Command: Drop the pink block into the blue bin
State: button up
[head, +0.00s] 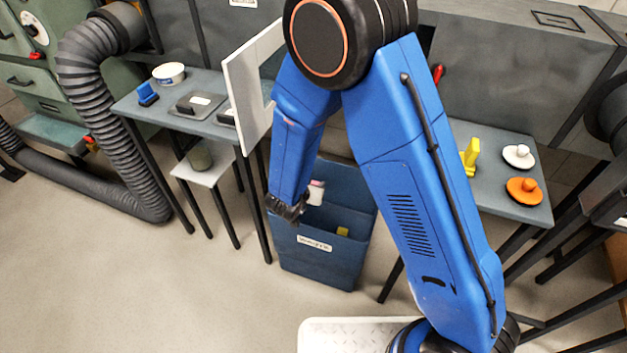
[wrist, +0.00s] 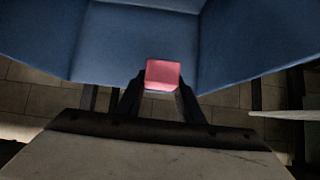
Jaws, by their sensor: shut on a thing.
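The pink block (head: 316,188) is held at the end of my gripper (head: 303,200), in front of the blue bin's tall back panel in the head view. In the wrist view the pink block (wrist: 163,73) sits between the two dark fingers of my gripper (wrist: 161,88), which are shut on it. The blue bin (head: 318,265) stands on the floor with a white label on its front. Its blue walls (wrist: 130,45) fill the upper wrist view behind the block. I cannot tell exactly how far the block is above the bin's rim.
A small yellow piece (head: 342,231) shows in the bin. A grey table (head: 205,125) at left holds a blue item and a white dish. A table (head: 483,190) at right holds yellow, white and orange pieces. A white panel (head: 240,85) stands near my arm. Floor at front left is clear.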

jog(key=shift+f, duration=0.15)
jog(key=o, duration=1.1)
jog(key=v, duration=1.7)
jog(key=shift+s+a, duration=0.1)
jog(key=shift+s, duration=0.05)
jog(key=shift+s, duration=0.1)
